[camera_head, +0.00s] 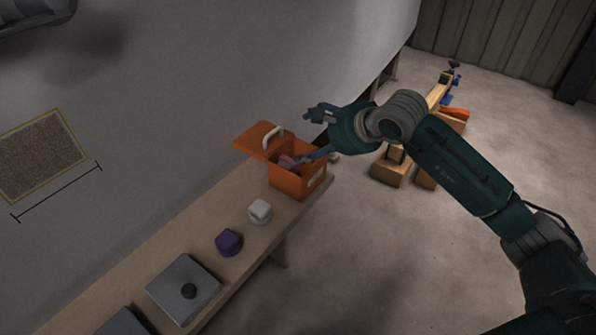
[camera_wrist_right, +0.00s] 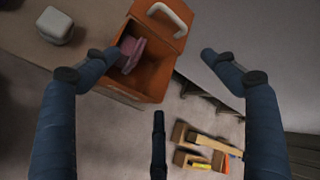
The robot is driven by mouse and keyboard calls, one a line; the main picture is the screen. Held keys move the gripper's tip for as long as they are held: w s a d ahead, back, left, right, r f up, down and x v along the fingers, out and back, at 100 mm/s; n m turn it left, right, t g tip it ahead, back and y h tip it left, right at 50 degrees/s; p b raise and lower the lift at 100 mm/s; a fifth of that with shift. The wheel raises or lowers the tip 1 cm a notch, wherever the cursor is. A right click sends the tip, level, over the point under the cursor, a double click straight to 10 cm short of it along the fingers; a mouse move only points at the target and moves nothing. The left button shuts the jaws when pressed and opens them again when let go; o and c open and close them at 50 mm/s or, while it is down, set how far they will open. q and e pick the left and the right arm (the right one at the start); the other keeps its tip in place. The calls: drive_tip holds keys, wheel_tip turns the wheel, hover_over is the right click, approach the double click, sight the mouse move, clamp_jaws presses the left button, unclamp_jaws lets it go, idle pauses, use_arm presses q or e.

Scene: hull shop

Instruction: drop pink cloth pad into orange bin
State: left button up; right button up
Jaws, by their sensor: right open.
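The orange bin (camera_head: 288,184) stands at the far end of the bench with its lid open. The pink cloth pad (camera_head: 288,162) is inside it, partly hidden in the head view. In the right wrist view, the pad (camera_wrist_right: 131,48) lies within the bin (camera_wrist_right: 153,78) toward the left inner wall. My right gripper (camera_head: 310,137) is open above the bin's right side. In the right wrist view its fingers (camera_wrist_right: 160,57) are spread wide, with the left fingertip overlapping the picture of the pad; no contact can be made out. My left gripper is not in view.
A white block (camera_head: 260,211), a purple block (camera_head: 229,242) and a grey plate with a dark knob (camera_head: 183,287) stand along the bench (camera_head: 140,260). The hull wall rises behind. A wooden stand (camera_head: 393,170) with tools is on the floor beyond.

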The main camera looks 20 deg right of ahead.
drive_tip(key=v, duration=0.8)
drive_tip(key=shift+s+r, duration=0.2)
drive_tip(key=shift+s, duration=0.1)
drive_tip(key=shift+d, duration=0.15)
